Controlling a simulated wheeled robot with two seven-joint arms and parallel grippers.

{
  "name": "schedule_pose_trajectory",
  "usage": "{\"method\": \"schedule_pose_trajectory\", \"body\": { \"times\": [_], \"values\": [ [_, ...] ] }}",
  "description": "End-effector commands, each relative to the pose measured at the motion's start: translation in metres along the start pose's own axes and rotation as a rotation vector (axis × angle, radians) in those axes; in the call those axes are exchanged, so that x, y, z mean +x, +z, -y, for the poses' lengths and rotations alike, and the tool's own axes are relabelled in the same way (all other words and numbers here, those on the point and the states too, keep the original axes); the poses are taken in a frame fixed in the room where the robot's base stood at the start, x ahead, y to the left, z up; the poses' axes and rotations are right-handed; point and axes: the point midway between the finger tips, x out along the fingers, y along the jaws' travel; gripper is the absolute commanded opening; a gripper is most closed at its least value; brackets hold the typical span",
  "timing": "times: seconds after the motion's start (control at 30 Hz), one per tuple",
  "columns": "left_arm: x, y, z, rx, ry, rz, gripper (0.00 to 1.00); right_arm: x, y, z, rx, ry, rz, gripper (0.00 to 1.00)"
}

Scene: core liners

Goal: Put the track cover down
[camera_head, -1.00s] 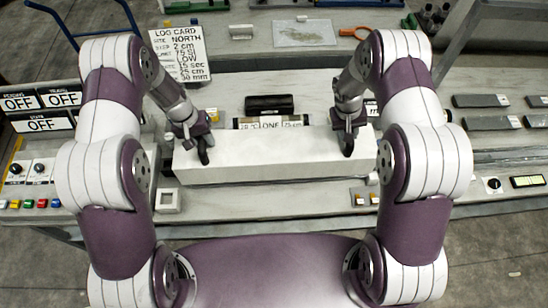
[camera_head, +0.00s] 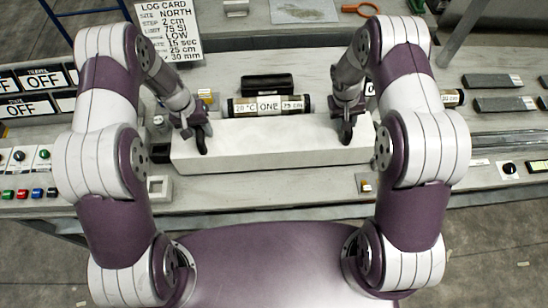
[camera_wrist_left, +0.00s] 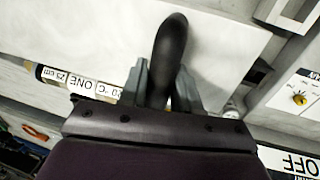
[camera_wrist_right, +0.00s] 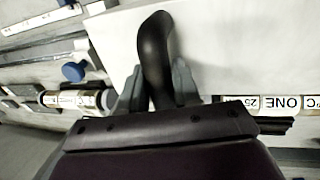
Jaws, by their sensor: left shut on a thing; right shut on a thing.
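The track cover (camera_head: 275,148) is a long white box-like piece, lying level across the middle of the head view. My left gripper (camera_head: 198,132) is shut on a black handle at its left end. My right gripper (camera_head: 346,122) is shut on a black handle at its right end. The left wrist view shows the left handle (camera_wrist_left: 170,55) rising between the fingers, and the right wrist view shows the right handle (camera_wrist_right: 155,55) likewise. Whether the cover's underside touches the bench is hidden.
Behind the cover lies a core tube labelled ONE (camera_head: 268,106), with a black block (camera_head: 267,84) beyond it. A log card (camera_head: 166,32) stands at the back left. A small square frame (camera_head: 159,188) sits in front left. Grey bars (camera_head: 492,80) lie at right.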

Motion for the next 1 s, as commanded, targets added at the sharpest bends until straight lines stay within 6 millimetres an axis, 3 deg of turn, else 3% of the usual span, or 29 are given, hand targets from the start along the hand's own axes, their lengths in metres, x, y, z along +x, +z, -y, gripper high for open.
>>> {"method": "schedule_pose_trajectory", "body": {
  "times": [0.27,0.7,0.73,0.8,1.0],
  "values": [
    [0.008,-0.001,0.001,0.000,0.000,-0.001,0.00,0.007,-0.001,0.002,0.000,0.000,-0.002,0.00],
    [0.052,-0.001,0.010,0.000,0.000,-0.001,0.00,0.052,-0.001,0.011,0.000,0.000,-0.002,0.00],
    [0.051,0.000,0.010,0.000,0.000,0.000,0.35,0.051,0.000,0.011,0.000,0.000,0.000,0.35],
    [0.047,0.000,0.009,0.000,0.000,0.000,0.57,0.047,0.000,0.010,0.000,0.000,0.000,0.57],
    [0.047,0.000,0.009,0.000,0.000,0.000,0.57,0.047,0.000,0.009,0.000,0.000,0.000,0.57]
  ]
}}
